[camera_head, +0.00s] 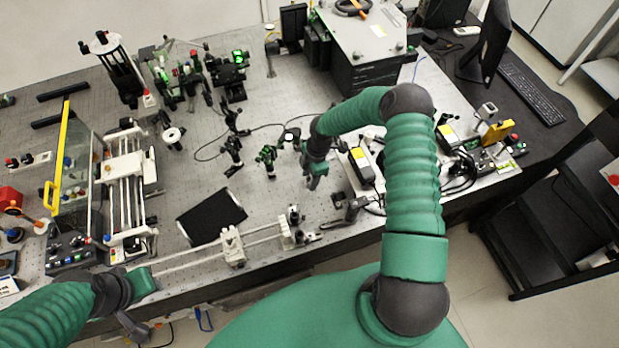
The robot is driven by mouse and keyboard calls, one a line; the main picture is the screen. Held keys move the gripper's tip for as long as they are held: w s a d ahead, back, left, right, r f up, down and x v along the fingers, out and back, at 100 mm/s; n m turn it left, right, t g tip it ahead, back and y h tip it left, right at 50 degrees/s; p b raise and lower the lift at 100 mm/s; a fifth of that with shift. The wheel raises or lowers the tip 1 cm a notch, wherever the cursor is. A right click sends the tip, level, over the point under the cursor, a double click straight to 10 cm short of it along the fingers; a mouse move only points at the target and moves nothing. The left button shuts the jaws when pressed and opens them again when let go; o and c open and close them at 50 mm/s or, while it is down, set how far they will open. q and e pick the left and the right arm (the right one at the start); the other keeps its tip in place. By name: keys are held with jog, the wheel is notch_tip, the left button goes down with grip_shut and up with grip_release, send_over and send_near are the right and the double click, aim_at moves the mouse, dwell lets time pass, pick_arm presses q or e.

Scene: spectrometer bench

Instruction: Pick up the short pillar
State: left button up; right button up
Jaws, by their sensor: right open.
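My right gripper (313,182) points down over the middle of the bench, right of the small posts; it is open, and I see nothing between its fingers. Several short dark posts stand left of it: one with green parts (267,158), one dark post (232,152) and one with a round pale top (290,135). I cannot tell for sure which of them is the short pillar. My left gripper (132,326) is at the bench's front edge at lower left, far from these posts; its finger opening is not clear.
A black flat plate (211,216) and a rail with white carriages (232,245) lie in front. A large grey box (365,40) stands behind. A yellow-handled clear panel (65,160) is at the left. A cable runs between the posts.

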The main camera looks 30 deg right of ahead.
jog(key=shift+f, duration=0.45)
jog(key=shift+a+r, duration=0.1)
grip_shut()
jog(key=shift+w, duration=0.15)
